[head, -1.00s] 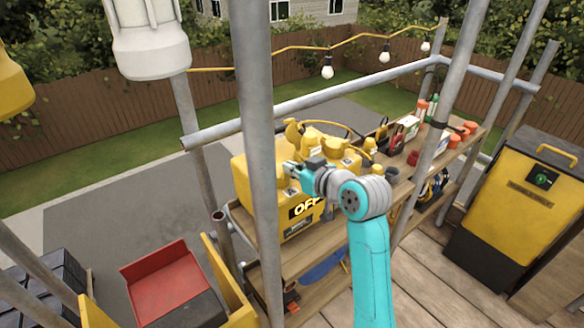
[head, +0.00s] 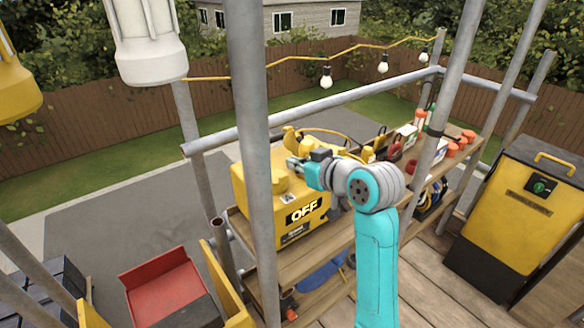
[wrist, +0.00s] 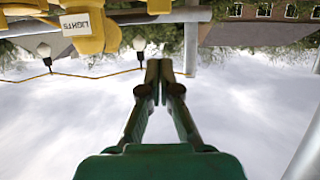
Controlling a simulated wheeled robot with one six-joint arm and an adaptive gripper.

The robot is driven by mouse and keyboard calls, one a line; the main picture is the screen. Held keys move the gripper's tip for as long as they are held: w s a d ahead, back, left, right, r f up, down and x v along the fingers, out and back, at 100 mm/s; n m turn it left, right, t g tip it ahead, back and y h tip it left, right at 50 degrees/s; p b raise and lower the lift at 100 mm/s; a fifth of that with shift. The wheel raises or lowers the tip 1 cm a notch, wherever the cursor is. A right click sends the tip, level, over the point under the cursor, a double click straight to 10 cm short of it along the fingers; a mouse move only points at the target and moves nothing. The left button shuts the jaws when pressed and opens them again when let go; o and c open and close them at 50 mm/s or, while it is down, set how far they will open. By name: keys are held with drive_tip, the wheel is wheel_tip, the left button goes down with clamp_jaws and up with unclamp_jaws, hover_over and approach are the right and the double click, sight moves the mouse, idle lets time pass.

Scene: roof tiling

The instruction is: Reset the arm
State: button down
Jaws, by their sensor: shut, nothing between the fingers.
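My arm is teal with grey joints and rises in the lower middle of the head view. My gripper (head: 291,164) is at its end, in front of the yellow box marked OFF (head: 268,213) on the wooden shelf. In the wrist view my gripper (wrist: 158,68) shows with its two fingers together and nothing between them. A yellow piece labelled LIGHTS (wrist: 82,24) hangs at the upper left of the wrist view, apart from the fingers. My arm hides part of the shelf.
Grey scaffold poles (head: 255,120) stand close left of the arm. A string of bulbs (head: 326,77) hangs behind. A yellow cabinet (head: 515,210) stands right, a red tray (head: 165,283) lower left. Wooden deck (head: 430,280) lies right of the arm.

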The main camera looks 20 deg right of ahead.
drive_tip(key=f+v, duration=0.1)
drive_tip(key=v, duration=0.6)
drive_tip(key=s+a+f+m+t+h, duration=0.1)
drive_tip(key=s+f+m+h, duration=0.1)
drive_tip(key=s+f, duration=0.8)
drive_tip(key=s+a+f+m+h, duration=0.1)
drive_tip(key=s+f+m, duration=0.35)
drive_tip(key=f, duration=0.95)
drive_tip(key=s+a+n+h, duration=0.1)
drive_tip(key=s+n, duration=0.2)
drive_tip(key=s, duration=2.7)
drive_tip(key=shift+s+f, duration=0.15)
drive_tip(key=shift+f, duration=0.2)
